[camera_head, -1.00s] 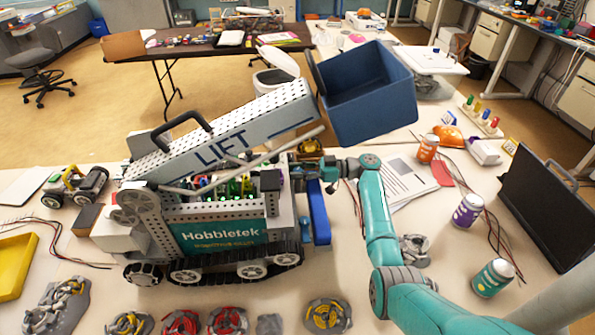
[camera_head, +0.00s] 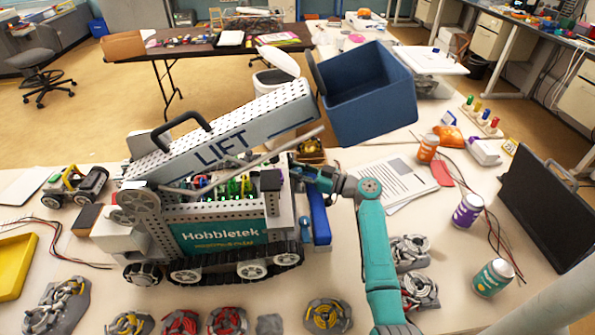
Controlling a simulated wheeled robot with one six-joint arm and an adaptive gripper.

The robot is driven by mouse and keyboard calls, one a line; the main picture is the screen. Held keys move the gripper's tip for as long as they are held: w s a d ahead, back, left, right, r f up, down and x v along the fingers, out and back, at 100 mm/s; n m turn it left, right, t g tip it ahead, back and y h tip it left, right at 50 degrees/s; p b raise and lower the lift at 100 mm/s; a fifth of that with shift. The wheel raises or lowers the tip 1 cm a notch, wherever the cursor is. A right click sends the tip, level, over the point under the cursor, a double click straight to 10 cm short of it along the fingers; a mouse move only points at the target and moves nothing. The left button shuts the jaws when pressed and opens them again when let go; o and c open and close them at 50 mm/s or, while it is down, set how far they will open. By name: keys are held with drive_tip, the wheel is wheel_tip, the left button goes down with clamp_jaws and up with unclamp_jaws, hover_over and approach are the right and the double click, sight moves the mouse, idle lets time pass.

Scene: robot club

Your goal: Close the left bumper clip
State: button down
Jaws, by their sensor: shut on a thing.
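The tracked Hobbletek robot (camera_head: 222,236) stands on the table with its LIFT arm (camera_head: 225,135) raised. A blue bumper (camera_head: 319,218) stands along its right end in the head view. My gripper (camera_head: 300,172) is at the bumper's far upper end, against the robot's body. It is shut on the left bumper clip, which my fingers hide almost fully, so its exact angle cannot be told. A small blue clip (camera_head: 305,224) shows at the near part of the bumper.
A blue bin (camera_head: 368,105) is held up at the tip of the LIFT arm. Several wheels, including a yellow one (camera_head: 327,315), lie along the near edge. Cans, such as a purple one (camera_head: 467,210), and a black case (camera_head: 550,208) stand on the right.

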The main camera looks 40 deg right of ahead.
idle(0.3)
drive_tip(key=c, duration=0.8)
unclamp_jaws()
